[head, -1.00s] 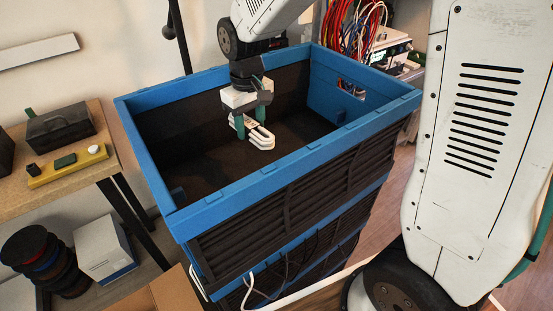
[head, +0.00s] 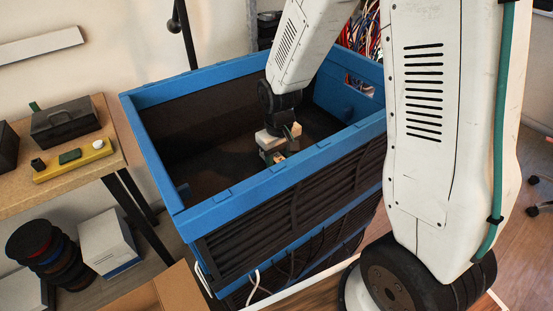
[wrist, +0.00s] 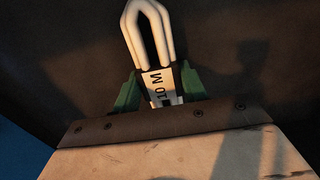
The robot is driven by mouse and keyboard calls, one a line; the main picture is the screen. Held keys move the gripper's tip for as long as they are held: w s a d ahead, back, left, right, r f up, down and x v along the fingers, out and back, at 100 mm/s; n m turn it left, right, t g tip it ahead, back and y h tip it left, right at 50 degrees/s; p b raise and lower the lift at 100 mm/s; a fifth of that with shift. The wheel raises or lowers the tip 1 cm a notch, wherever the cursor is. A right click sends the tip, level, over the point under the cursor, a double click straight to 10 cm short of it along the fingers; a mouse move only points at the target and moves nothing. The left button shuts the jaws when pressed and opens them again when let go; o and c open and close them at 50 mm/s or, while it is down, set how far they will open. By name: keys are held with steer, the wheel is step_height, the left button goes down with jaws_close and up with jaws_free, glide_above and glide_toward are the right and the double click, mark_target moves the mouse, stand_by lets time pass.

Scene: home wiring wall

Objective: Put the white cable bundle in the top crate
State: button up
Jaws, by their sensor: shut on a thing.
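The top crate (head: 243,193) is black with a blue rim, on top of a stack. In the head view my gripper (head: 279,155) is down inside the crate, below the rim and towards the near right side. The near wall and my gripper hide most of the bundle there. I cannot tell whether the bundle touches the crate floor.
A wooden bench (head: 75,175) at the left holds a dark toolbox (head: 65,122) and a yellow strip (head: 72,160). Cable spools (head: 45,258) and a white box (head: 107,245) stand below. Coloured cables (head: 362,32) hang behind the crate. The crate's left part looks empty.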

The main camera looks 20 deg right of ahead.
mark_target(278, 159)
steer(key=shift+f, duration=0.2)
steer(key=o, duration=1.1)
step_height(278, 159, up, 12)
steer(key=shift+r, duration=0.2)
